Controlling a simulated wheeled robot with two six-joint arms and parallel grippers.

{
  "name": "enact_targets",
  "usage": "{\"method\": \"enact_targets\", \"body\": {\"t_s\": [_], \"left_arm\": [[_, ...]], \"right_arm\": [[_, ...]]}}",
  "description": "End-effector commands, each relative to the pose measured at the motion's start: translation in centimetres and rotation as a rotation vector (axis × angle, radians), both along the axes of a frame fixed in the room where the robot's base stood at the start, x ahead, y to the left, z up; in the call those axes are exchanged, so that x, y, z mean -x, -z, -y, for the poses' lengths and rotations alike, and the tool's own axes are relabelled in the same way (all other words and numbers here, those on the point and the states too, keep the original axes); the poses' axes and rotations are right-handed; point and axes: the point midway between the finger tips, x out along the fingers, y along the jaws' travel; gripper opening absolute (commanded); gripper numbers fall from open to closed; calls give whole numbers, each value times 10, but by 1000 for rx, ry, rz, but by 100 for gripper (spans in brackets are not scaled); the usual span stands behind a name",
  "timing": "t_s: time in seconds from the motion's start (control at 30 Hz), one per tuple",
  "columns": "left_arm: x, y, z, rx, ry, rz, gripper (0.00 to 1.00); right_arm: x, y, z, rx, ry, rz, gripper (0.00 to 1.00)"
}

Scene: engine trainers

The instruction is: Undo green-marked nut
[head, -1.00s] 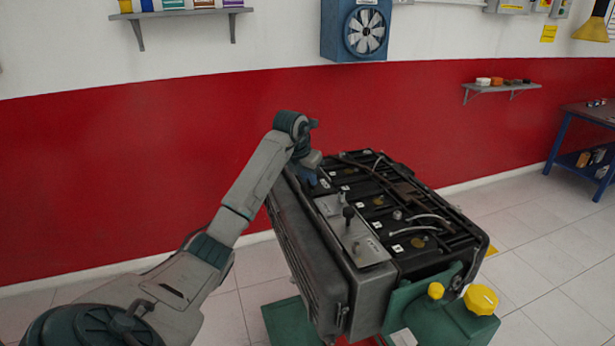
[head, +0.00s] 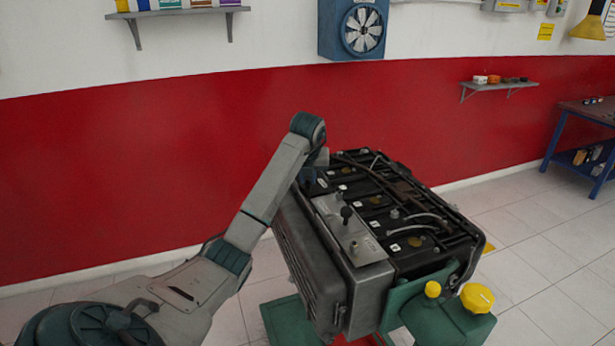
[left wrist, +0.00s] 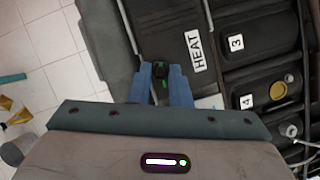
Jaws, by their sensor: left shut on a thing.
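The green-marked nut (left wrist: 160,70) is a small dark piece with green marks. In the left wrist view it sits between the blue fingertips of my left gripper (left wrist: 160,78), beside a white HEAT label (left wrist: 195,51). The gripper is shut on it. In the head view my left gripper (head: 309,180) is at the far left corner of the engine trainer (head: 312,262), and the nut there is hidden by the wrist and fingers. I cannot tell whether the nut is still seated. My right gripper is not in view.
The trainer's top has a grey plate with a black knob (head: 346,213), numbered black covers and hoses. Yellow caps (head: 477,298) stand at its near right. A red and white wall is behind, with a blue workbench (head: 580,140) at far right.

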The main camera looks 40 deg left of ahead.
Motion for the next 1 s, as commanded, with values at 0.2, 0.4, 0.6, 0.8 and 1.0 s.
{"method": "enact_targets", "body": {"t_s": [0.2,0.4,0.6,0.8,1.0], "left_arm": [[0,-2,0,-1,-7,3,0],[0,-2,0,-1,-7,3,0],[0,-1,0,-1,-6,2,39],[0,-1,0,0,-6,1,39],[4,-15,4,-1,-6,5,39]], "right_arm": [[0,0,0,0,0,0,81],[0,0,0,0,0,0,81],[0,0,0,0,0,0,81],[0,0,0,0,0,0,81],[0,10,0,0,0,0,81]]}}
